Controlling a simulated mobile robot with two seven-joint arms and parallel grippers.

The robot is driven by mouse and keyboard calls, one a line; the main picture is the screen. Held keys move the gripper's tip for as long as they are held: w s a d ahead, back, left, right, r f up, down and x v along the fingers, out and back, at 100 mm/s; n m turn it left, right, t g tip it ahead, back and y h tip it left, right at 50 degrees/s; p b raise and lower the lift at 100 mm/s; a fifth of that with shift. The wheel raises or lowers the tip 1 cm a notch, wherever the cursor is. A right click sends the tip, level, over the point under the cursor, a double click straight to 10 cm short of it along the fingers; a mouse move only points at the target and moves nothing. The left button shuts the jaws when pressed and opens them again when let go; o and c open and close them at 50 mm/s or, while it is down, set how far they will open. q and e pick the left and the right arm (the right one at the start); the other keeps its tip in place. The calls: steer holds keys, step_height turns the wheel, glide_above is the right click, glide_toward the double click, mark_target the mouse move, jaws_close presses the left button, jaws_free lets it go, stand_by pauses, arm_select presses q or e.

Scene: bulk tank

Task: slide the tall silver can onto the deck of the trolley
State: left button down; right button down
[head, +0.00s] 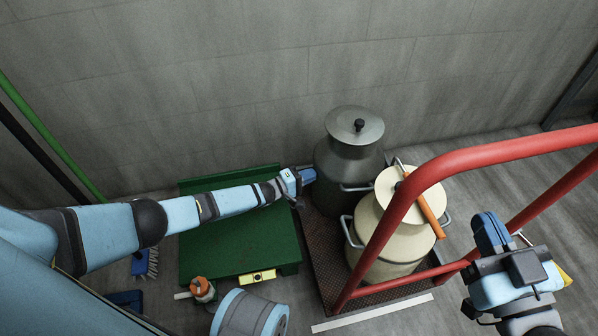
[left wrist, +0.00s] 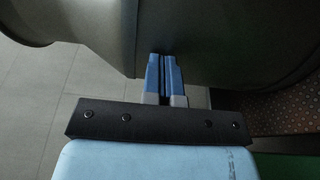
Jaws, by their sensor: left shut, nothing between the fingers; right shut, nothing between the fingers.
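The tall silver can (head: 350,160) stands upright at the back left of the trolley, its lid on. It fills the top of the left wrist view (left wrist: 200,35). The trolley's brown speckled deck (head: 322,262) shows in front of it and at the right of the left wrist view (left wrist: 293,95). I cannot tell how much of the can's base rests on the deck. My left gripper (head: 308,175) is shut and empty, its fingertips (left wrist: 165,62) at the can's left side, seemingly touching. My right gripper (head: 490,230) is shut and empty, right of the red rail.
A cream can (head: 380,235) with an orange-handled tool (head: 428,213) across its lid stands on the deck. The trolley's red rail (head: 400,205) curves over the right side. A wall (head: 250,70) closes the back.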

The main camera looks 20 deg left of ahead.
arm_select(q)
steer(key=shift+d, duration=0.25)
arm_select(e)
steer(key=shift+d+f, duration=0.1)
